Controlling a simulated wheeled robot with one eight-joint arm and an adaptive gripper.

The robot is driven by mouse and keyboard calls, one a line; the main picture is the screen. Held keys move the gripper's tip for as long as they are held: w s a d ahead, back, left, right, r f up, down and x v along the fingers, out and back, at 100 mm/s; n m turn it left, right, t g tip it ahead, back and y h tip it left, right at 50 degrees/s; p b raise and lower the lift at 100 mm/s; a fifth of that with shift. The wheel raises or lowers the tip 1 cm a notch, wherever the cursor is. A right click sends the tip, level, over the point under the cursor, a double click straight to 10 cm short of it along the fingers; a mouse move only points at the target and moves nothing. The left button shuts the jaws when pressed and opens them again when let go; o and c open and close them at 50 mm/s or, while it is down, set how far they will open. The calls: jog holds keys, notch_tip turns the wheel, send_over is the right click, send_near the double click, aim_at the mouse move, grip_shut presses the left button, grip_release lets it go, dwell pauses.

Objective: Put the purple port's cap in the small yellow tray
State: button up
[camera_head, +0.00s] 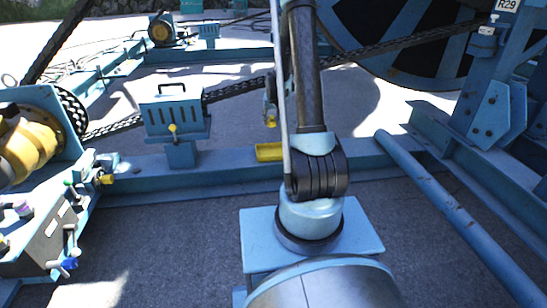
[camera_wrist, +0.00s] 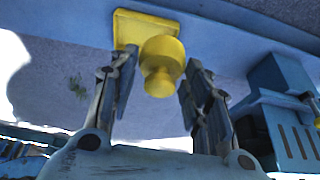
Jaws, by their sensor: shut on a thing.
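A yellow, stepped round cap (camera_wrist: 162,68) sits between the fingers of my gripper (camera_wrist: 161,72), which is shut on it. In the head view my gripper (camera_head: 270,103) hangs partly behind my arm, with the cap (camera_head: 271,123) at its lower end. The small yellow tray (camera_head: 269,152) lies on the blue beam, just below the cap in the picture. In the wrist view the cap overlaps part of the tray (camera_wrist: 126,28) and stands apart from it. A purple fitting (camera_head: 22,208) shows on the panel at the left; its details are too small to tell.
A blue vented box (camera_head: 172,110) with a yellow knob stands on the beam left of the tray. A panel with several coloured fittings (camera_head: 68,225) is at the left. A chain (camera_head: 240,90) runs behind the beam. A slanting blue pipe (camera_head: 455,215) lies at the right.

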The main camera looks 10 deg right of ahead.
jog(key=w+f, duration=1.1)
jog(key=w, duration=0.3)
send_over(265, 153)
jog(key=s, duration=0.2)
notch_tip(265, 153, down, 13)
jog(key=shift+w+f, duration=0.15)
jog(key=shift+f, duration=5)
jog(key=o, duration=0.8)
